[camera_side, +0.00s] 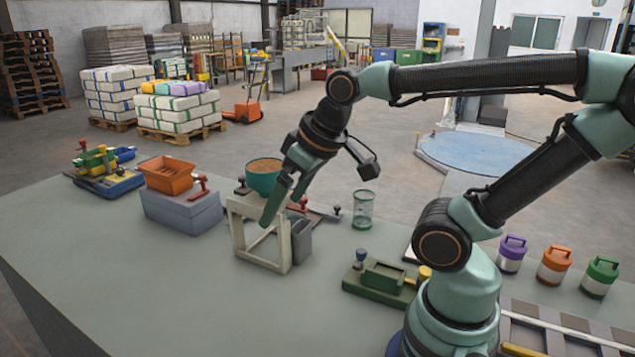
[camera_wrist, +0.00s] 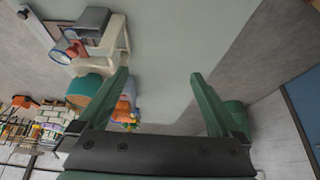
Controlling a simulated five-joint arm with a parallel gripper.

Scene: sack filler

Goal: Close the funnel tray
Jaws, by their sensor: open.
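A cream frame stand (camera_side: 238,232) stands on the bench in the middle of the side view, with a teal round hopper (camera_side: 264,182) of brown material behind its top. A grey box (camera_side: 302,243) is at its right side. I cannot tell which part is the funnel tray or how far open it is. My gripper (camera_side: 284,207) is open and empty, pointing down in front of the stand's top; contact cannot be told. In the wrist view, the stand (camera_wrist: 115,38), grey box (camera_wrist: 93,20) and teal hopper (camera_wrist: 84,90) lie left of my open fingers (camera_wrist: 159,76).
An orange tray (camera_side: 167,175) on a grey block (camera_side: 180,210) stands left. A clear cup (camera_side: 362,210) and a green fixture (camera_side: 380,278) stand right. Lidded jars (camera_side: 553,265) line the right side. The bench front (camera_side: 150,290) is clear.

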